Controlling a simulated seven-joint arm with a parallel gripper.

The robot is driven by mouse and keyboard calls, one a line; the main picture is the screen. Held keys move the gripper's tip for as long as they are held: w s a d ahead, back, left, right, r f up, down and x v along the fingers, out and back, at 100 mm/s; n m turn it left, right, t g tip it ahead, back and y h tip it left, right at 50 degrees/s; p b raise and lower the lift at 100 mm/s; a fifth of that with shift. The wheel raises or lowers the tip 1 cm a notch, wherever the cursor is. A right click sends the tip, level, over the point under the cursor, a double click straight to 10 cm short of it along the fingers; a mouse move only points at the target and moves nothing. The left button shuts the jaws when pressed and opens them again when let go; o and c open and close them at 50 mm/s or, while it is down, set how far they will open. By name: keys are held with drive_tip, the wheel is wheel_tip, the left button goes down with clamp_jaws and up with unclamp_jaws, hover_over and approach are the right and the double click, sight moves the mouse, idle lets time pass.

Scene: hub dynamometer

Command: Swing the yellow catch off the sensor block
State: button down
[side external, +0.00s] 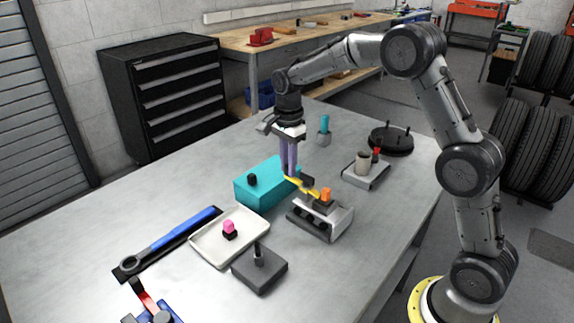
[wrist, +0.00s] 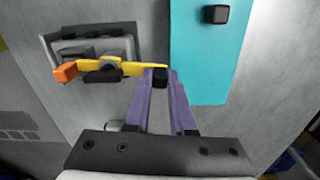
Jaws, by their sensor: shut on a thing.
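The yellow catch (side external: 301,187) is a slim bar, also seen in the wrist view (wrist: 136,68). The orange knob (wrist: 66,72) shows at the left in the wrist view. My gripper (side external: 289,173), with purple fingers pointing down, is at the catch's free end. In the wrist view its fingertips (wrist: 161,75) are shut on the black grip at that end. The fingers partly hide the grip.
A teal box (side external: 262,190) with a black knob stands right beside my fingers. A white tray (side external: 211,252) with a pink-knobbed piece, a dark grey block (side external: 261,272) and a blue-handled wrench (side external: 176,236) lie nearer. A grey stand (side external: 366,176) with a cup is to the right.

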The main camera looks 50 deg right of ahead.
drive_tip(key=s+d+m, duration=0.5)
drive_tip(key=s+m, duration=0.1)
drive_tip(key=m, duration=1)
drive_tip(key=shift+s+d+m, duration=0.3)
drive_tip(key=shift+d, duration=0.1)
drive_tip(key=shift+r, duration=0.1)
drive_tip(key=c, duration=0.8)
unclamp_jaws()
drive_tip(key=shift+o, duration=0.2)
wheel_tip(320, 180, up, 14)
